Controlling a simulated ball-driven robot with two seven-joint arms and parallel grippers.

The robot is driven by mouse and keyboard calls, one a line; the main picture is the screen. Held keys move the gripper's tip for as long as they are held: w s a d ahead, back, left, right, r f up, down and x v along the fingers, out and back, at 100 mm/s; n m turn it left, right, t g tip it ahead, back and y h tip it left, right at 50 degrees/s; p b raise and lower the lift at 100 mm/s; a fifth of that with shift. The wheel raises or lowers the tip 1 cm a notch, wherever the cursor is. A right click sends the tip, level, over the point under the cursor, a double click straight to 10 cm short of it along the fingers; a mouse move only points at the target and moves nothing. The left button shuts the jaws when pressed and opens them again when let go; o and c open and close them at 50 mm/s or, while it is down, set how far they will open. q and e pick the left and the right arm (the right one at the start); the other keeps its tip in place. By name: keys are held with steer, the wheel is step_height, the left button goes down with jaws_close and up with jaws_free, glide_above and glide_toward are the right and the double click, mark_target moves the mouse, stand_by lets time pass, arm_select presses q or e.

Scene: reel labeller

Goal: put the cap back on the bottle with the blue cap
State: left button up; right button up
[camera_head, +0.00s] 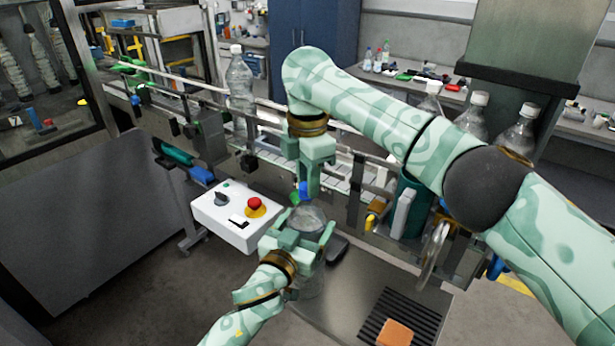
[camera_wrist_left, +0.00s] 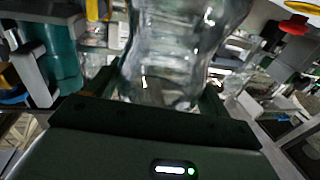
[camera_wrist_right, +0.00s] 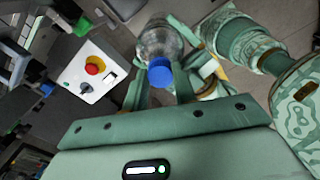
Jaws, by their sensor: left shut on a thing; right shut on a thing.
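The clear bottle (camera_head: 308,216) stands roughly upright low in the middle of the head view. My left gripper (camera_head: 299,232) is shut around its body, and the bottle also fills the top of the left wrist view (camera_wrist_left: 180,50). My right gripper (camera_head: 306,186) comes down from above, shut on the blue cap (camera_head: 304,190). In the right wrist view the blue cap (camera_wrist_right: 160,72) is between the fingers, with the bottle (camera_wrist_right: 158,38) just beyond it. The cap is over or close to the bottle's top. The bottle's mouth is hidden, so I cannot tell whether they touch.
A white control box (camera_head: 236,216) with a red button is left of the bottle. A conveyor with rails runs behind. Other bottles with white caps (camera_head: 240,85) stand along it.

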steer(key=m, duration=1.2)
steer(key=shift+s+m, duration=0.1)
steer(key=shift+m, duration=0.3)
steer(key=m, duration=0.6)
steer(key=shift+m, duration=0.3)
steer(key=m, duration=0.9)
steer(key=shift+a+m, duration=0.1)
steer(key=shift+m, duration=0.2)
steer(key=m, duration=0.9)
steer(key=shift+m, duration=0.3)
steer(key=shift+a+m, duration=0.15)
steer(key=shift+m, duration=1.75)
